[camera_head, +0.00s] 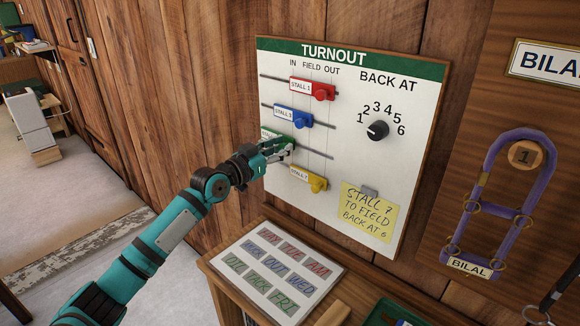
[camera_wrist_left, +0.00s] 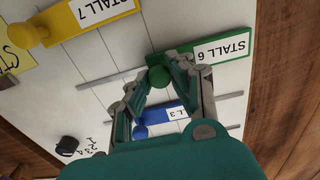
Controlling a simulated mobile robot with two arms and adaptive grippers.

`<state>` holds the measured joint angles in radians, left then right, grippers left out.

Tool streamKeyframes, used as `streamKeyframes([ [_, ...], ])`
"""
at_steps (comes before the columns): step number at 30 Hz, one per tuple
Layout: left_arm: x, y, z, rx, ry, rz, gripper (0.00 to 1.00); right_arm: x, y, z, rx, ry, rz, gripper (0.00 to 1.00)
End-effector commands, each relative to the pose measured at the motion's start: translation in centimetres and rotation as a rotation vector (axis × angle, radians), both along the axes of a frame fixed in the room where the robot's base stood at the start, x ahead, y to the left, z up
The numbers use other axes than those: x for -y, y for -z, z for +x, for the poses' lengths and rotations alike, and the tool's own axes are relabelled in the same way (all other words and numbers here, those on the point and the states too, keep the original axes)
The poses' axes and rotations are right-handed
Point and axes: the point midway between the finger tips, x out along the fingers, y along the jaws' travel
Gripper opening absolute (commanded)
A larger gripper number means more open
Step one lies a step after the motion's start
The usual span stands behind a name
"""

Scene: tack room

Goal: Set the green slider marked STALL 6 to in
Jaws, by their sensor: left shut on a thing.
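The green slider (camera_head: 271,133) marked STALL 6 is the third one down on the white TURNOUT board (camera_head: 400,150). In the head view it sits farthest left of the sliders, towards the board's left edge and the IN side; the gripper hides part of its label and knob. In the left wrist view its green plate (camera_wrist_left: 242,44) reads STALL 6 upside down, and its round knob (camera_wrist_left: 158,76) is between my fingertips. My left gripper (camera_head: 289,146) is shut on that knob. My right gripper is not in view.
Red STALL 1 (camera_head: 305,86) and blue STALL 3 (camera_head: 284,114) sliders are above, yellow STALL 7 (camera_head: 302,175) below. A black dial (camera_head: 378,130) and yellow note (camera_head: 367,212) are to the right. A bench with a word card (camera_head: 277,267) stands below the board.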

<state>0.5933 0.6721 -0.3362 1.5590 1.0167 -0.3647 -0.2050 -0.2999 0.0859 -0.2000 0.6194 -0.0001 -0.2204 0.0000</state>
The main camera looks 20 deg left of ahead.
Motion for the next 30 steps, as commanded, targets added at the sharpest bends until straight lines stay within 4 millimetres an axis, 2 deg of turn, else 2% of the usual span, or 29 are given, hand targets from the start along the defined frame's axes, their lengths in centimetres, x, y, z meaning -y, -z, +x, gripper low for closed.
streamKeyframes([
  [6,-0.5,-0.1,0.1,0.000,-0.004,-0.001,0.00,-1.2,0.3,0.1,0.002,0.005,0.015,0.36],
  [11,-0.5,-0.2,0.1,0.001,-0.005,0.000,0.00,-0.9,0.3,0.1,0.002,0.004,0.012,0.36],
  [12,-0.5,-0.2,0.1,0.002,-0.005,-0.001,0.25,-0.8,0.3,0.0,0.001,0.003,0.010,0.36],
  [17,-0.4,-0.2,0.1,0.001,-0.004,0.000,0.45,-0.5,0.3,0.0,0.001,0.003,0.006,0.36],
  [26,-0.4,0.0,-0.1,0.000,-0.001,-0.001,0.45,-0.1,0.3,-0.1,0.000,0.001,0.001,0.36],
  [30,-1.0,0.1,-1.6,-0.002,-0.002,0.002,0.45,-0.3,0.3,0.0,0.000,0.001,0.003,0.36],
])
